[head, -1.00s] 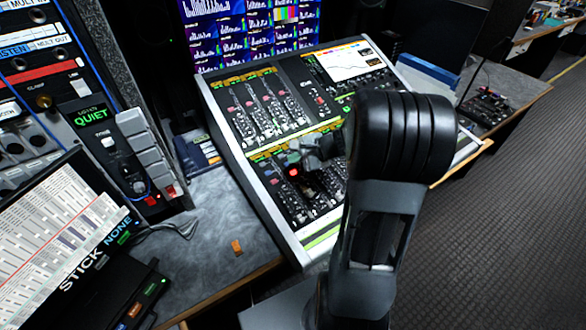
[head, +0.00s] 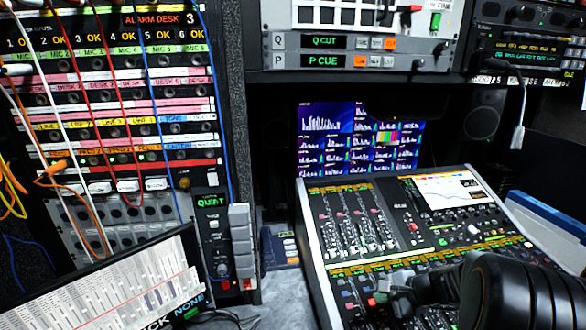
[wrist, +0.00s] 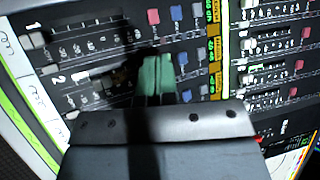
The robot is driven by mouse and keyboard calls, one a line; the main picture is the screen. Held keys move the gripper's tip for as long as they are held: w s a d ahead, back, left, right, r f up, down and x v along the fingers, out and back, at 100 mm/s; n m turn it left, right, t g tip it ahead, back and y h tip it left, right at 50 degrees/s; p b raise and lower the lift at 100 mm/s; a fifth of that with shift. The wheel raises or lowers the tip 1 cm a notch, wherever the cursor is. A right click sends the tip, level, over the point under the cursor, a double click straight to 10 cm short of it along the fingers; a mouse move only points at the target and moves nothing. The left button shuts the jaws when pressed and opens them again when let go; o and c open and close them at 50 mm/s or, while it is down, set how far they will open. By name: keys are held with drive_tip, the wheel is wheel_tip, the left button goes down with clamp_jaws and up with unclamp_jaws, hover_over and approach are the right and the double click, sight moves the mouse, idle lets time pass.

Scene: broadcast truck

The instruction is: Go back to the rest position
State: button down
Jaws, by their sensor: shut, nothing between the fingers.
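My gripper (head: 388,296) is at the lower right of the head view, above the lower part of the mixing console (head: 318,262). My dark arm reaches in from the bottom right corner and hides part of the console. In the wrist view my gripper (wrist: 155,78) shows as two greenish fingers side by side, shut with nothing between them. The fingers are over the console's faders and coloured caps (wrist: 177,13); I cannot tell whether they touch the panel.
A patch panel with hanging cables (head: 110,120) stands at the left. A lit monitor (head: 335,140) is behind the console. A tilted chart screen (head: 120,285) is at the lower left. A gooseneck lamp (head: 520,110) hangs at the right. A little grey desktop (head: 285,290) is bare.

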drive_tip(key=s+a+r+n+g+h, duration=0.1)
drive_tip(key=s+a+r+n+h, duration=0.2)
drive_tip(key=s+n, duration=0.3)
drive_tip(key=s+a+r+n+g+h+p, duration=0.1)
drive_tip(key=s+a+r+n+h, duration=0.2)
drive_tip(key=s+a+r+n, duration=0.3)
drive_tip(key=n, duration=0.3)
drive_tip(key=shift+s+a+h, duration=0.15)
drive_tip(key=shift+a+h, duration=0.1)
drive_tip(key=shift+h, duration=0.15)
drive_tip(key=shift+r, duration=0.1)
